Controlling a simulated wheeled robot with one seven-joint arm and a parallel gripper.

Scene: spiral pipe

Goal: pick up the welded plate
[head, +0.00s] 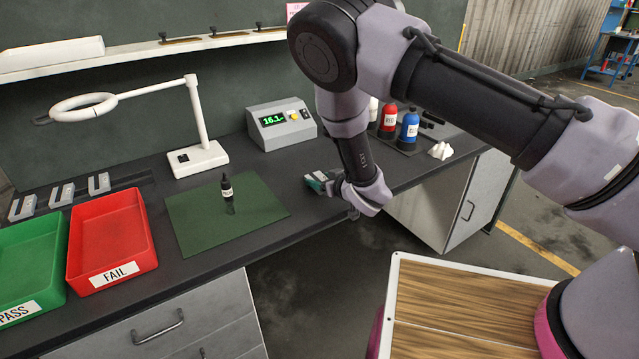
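My arm reaches down over the dark workbench (160,240), and my gripper (319,182) is low near its front edge, to the right of the green mat (190,235). A small grey and green shape shows at the gripper's end. I cannot tell whether it is part of the gripper or a separate piece. The fingers are too small and partly hidden by my wrist, so open or shut does not show. No welded plate can be made out for certain.
A dark bottle (228,193) stands on the mat. A red FAIL tray (110,237) and green PASS tray (28,264) are at left. A lamp (200,158), a meter (281,124), and red (388,121) and blue (409,131) bottles stand farther back.

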